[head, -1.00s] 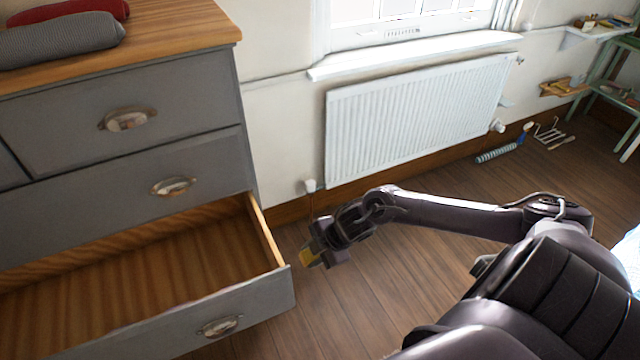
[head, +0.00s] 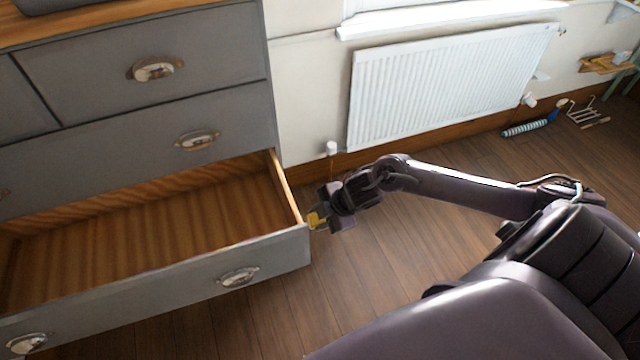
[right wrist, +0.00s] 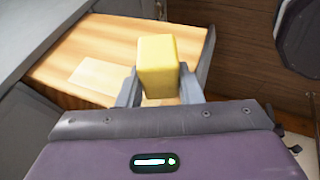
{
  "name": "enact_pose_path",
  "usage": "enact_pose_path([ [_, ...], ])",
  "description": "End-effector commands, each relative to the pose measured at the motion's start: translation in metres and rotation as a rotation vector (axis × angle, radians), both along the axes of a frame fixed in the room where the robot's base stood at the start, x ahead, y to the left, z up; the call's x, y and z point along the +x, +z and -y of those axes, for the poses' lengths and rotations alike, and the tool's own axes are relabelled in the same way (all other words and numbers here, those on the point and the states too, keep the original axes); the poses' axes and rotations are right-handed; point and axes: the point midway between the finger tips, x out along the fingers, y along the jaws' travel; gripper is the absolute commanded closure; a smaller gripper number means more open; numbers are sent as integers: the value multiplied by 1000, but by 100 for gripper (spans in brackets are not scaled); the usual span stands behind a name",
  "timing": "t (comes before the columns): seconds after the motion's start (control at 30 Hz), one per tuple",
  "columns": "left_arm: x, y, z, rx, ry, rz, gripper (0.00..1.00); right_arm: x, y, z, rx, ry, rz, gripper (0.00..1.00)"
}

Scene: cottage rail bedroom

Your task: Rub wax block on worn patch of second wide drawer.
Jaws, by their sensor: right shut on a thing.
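The second wide drawer (head: 170,290) is pulled out of the grey chest, showing its bare wooden inside. My right gripper (head: 319,219) is just outside the drawer's right side, near its front corner. It is shut on the yellow wax block (head: 313,222). In the right wrist view the wax block (right wrist: 158,66) sits between the two fingers, in front of the drawer's wooden side (right wrist: 75,55). A paler rectangular patch (right wrist: 100,77) shows on that side, left of the block. I cannot tell whether the block touches the wood. My left gripper is out of view.
The closed drawer above (head: 120,135) has metal cup handles. A white radiator (head: 450,85) hangs on the wall behind my right arm. The wooden floor (head: 400,270) right of the drawer is clear.

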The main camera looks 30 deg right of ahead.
Motion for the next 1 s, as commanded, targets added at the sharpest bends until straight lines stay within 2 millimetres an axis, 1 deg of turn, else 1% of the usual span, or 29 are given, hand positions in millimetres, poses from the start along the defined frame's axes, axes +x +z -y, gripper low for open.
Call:
enact_pose_path([
  [1.0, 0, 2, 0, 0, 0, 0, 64, 5, 0, -19, 0, 0, 0, 86],
])
